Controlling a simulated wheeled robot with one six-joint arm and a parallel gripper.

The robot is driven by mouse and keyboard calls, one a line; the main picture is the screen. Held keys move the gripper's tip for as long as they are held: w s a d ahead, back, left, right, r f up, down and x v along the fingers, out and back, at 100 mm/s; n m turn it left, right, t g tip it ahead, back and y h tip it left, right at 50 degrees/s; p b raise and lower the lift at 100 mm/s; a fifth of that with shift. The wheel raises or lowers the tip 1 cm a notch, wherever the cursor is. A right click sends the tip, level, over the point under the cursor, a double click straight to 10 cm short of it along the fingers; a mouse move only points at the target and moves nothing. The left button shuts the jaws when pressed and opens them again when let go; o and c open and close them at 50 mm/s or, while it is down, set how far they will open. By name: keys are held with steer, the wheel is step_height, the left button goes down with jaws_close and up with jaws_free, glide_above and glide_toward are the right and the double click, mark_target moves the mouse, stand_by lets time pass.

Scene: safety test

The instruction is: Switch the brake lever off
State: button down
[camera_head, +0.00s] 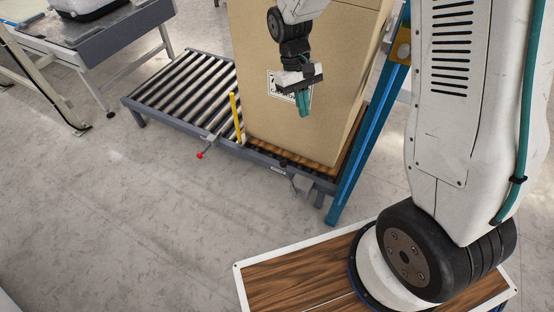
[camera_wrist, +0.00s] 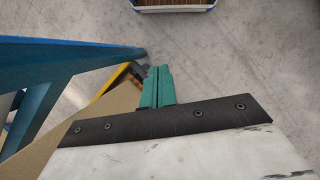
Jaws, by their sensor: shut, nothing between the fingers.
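The brake lever (camera_head: 208,146) appears to be the thin lever with a red ball end on the front rail of the roller conveyor. Its red end sticks out to the front and left, over the floor. My gripper (camera_head: 304,104) is shut and empty, with its teal fingers pressed together. In the head view it is in front of the large cardboard box, above and to the right of the lever. It also shows in the wrist view (camera_wrist: 158,86). I cannot make out the red lever end in the wrist view.
The large cardboard box (camera_head: 345,80) stands on the right part of the roller conveyor (camera_head: 180,85). A yellow post (camera_head: 236,117) stands beside the box's left edge. A blue post (camera_head: 370,130) leans at the right. The floor (camera_head: 120,210) in front is clear.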

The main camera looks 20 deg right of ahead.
steer(key=w+a+f+n, duration=0.1)
steer(key=w+f, duration=0.3)
steer(key=f, duration=0.8)
steer(key=w+a+f+n+t, duration=0.15)
steer(key=w+f, duration=0.35)
steer(key=f, duration=0.7)
steer(key=w+a+f+n, duration=0.1)
steer(key=w+f, duration=0.3)
steer(key=f, duration=0.7)
steer(key=w+a+n+t, duration=0.1)
steer(key=w+t, duration=0.1)
steer(key=w, duration=0.5)
steer(key=shift+a+f, duration=0.15)
steer(key=shift+f, duration=0.3)
steer(key=shift+s+f+n, duration=0.1)
steer(key=shift+n, duration=0.15)
steer(key=s+d+f, duration=0.3)
steer(key=f, duration=0.5)
steer(key=shift+s, duration=0.2)
